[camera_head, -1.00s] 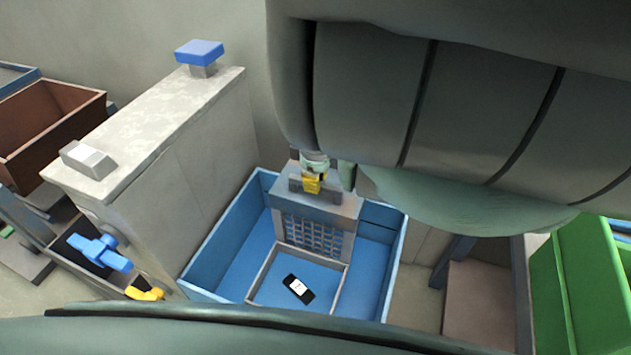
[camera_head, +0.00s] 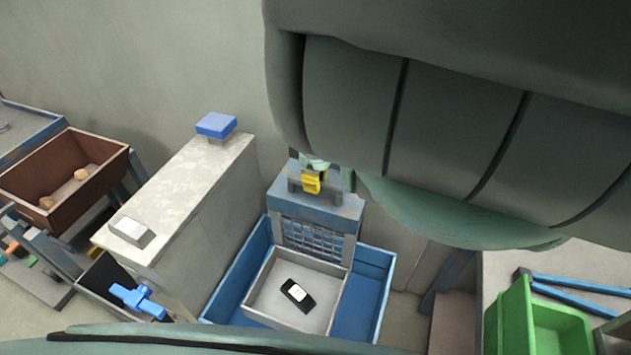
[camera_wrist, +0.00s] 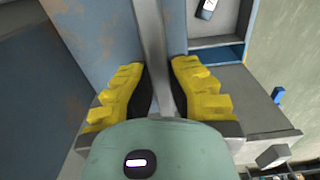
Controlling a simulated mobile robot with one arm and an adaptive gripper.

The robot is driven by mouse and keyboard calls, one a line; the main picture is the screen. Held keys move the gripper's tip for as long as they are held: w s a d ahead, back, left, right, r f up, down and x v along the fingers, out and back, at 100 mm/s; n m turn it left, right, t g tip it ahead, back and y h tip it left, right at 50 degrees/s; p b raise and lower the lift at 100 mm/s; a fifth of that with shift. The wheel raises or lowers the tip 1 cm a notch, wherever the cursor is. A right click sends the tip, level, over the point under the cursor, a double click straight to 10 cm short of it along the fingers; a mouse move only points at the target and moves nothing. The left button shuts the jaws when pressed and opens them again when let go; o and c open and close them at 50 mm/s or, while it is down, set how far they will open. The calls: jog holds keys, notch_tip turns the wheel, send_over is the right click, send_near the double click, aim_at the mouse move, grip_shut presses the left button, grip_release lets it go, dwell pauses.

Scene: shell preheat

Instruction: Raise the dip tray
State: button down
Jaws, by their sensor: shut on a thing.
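My gripper (camera_head: 313,183) is shut on the grey handle (camera_head: 293,180) at the top of the dip tray's upright back. In the wrist view, my yellow-padded fingers (camera_wrist: 157,95) close on both sides of a grey bar (camera_wrist: 152,35). The dip tray (camera_head: 262,300) has a pale floor, low grey rims and a lattice panel (camera_head: 312,240) under the handle. A black piece with a white label (camera_head: 297,294) lies on its floor. The tray is above the floor of the blue tub (camera_head: 372,300); its exact height is unclear. My arm hides the area to the upper right.
A grey block (camera_head: 190,185) with a blue-topped knob (camera_head: 216,124) stands left of the tub. A blue cross handle (camera_head: 138,300) is low on its side. A brown bin (camera_head: 100,150) stands farther left and a green bin (camera_head: 515,320) at right. A wall is behind.

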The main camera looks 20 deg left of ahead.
jog(key=shift+r, duration=0.6)
jog(key=c, duration=0.9)
grip_release()
jog(key=shift+w+r, duration=0.1)
jog(key=shift+r, duration=0.55)
notch_tip(320, 180, up, 5)
jog(key=shift+f, duration=0.1)
jog(key=shift+r, duration=0.7)
